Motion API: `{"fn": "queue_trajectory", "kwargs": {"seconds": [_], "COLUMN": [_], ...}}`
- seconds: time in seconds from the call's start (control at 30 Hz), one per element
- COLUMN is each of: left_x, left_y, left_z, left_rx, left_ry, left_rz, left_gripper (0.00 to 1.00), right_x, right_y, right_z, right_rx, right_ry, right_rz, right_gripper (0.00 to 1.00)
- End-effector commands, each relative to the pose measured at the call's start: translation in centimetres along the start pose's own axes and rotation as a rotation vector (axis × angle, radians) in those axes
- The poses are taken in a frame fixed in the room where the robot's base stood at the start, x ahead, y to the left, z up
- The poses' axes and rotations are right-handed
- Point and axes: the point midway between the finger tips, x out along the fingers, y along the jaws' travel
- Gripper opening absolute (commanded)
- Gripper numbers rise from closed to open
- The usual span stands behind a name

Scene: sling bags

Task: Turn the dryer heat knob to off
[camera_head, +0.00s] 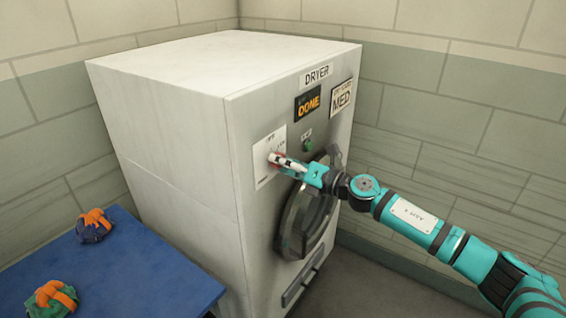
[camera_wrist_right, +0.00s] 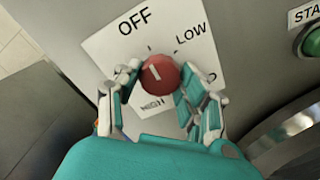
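The red heat knob (camera_wrist_right: 165,66) sits on a white dial plate (camera_wrist_right: 108,45) marked OFF, LOW and HIGH; another label is mostly hidden by my finger. The knob's white line slants toward the upper left in the wrist view. My right gripper (camera_wrist_right: 160,80) has a finger on each side of the knob, the tips apparently touching its rim. In the head view the right gripper (camera_head: 278,160) reaches the plate (camera_head: 262,178) on the dryer front (camera_head: 240,135) and covers most of the knob. My left gripper is not in view.
A green start button (camera_head: 307,145) and the round door (camera_head: 300,222) are close to my right gripper. A blue table (camera_head: 140,270) with two bags stands left.

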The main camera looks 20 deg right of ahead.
Motion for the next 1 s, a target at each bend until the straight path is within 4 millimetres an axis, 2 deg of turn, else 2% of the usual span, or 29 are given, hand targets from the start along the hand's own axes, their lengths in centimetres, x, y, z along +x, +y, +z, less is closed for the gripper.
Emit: {"fn": "queue_trajectory", "kwargs": {"seconds": [0.03,0.13,0.4,0.5,0.57,0.8,1.0], "left_x": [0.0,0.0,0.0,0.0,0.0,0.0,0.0], "left_y": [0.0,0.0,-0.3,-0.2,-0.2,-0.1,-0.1], "left_z": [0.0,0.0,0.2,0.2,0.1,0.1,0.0], "left_rx": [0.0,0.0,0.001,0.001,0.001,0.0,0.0], "left_ry": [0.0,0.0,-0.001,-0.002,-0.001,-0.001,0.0], "left_rz": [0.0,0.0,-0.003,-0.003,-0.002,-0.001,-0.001], "left_gripper": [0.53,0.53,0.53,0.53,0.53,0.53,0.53], "right_x": [0.0,0.0,-0.1,-0.7,-1.5,-6.6,-10.0], "right_y": [-0.1,-0.1,0.0,-0.1,-0.1,-0.3,-0.1], "right_z": [-0.1,0.0,0.1,0.1,0.0,-0.2,-0.1], "right_rx": [0.001,0.002,0.003,0.003,0.004,0.005,0.004], "right_ry": [0.002,0.0,-0.002,-0.003,-0.002,0.001,0.001], "right_rz": [-0.001,-0.001,0.0,-0.001,-0.003,-0.006,-0.004], "right_gripper": [0.49,0.62,0.62,0.62,0.62,0.62,0.62]}}
